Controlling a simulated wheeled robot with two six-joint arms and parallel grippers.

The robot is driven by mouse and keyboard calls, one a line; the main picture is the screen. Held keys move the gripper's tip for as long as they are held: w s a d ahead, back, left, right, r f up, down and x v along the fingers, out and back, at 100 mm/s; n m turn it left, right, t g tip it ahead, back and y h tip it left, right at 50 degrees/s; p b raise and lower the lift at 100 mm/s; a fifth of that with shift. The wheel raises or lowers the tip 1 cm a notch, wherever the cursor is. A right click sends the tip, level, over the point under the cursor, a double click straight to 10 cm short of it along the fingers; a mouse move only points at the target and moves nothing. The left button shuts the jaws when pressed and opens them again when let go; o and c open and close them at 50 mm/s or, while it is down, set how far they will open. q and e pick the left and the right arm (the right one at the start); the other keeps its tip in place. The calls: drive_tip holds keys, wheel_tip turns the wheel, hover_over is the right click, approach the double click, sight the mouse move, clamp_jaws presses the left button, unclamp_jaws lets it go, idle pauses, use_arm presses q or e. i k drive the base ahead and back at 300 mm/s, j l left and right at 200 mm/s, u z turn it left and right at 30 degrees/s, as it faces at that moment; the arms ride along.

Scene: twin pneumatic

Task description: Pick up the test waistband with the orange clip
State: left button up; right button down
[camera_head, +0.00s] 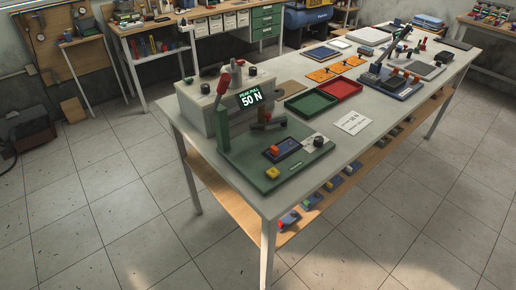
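I cannot pick out the test waistband with certainty. A small dark-blue piece (288,147) with an orange-red spot at its left end lies on the green base plate (262,180) of a tester. Neither of my grippers is in view.
The long grey bench (235,190) holds a green tray (311,102), a red tray (341,90), a white card (352,122) and a dark fixture (392,82). Several small blue pieces (289,219) sit on the wooden lower shelf. The tiled floor (110,225) in front and left is clear.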

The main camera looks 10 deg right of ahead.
sight(276, 153)
drive_tip(key=l+u, duration=0.4)
drive_tip(key=l, duration=0.3)
drive_tip(key=l+u, duration=0.45)
drive_tip(key=l, duration=0.25)
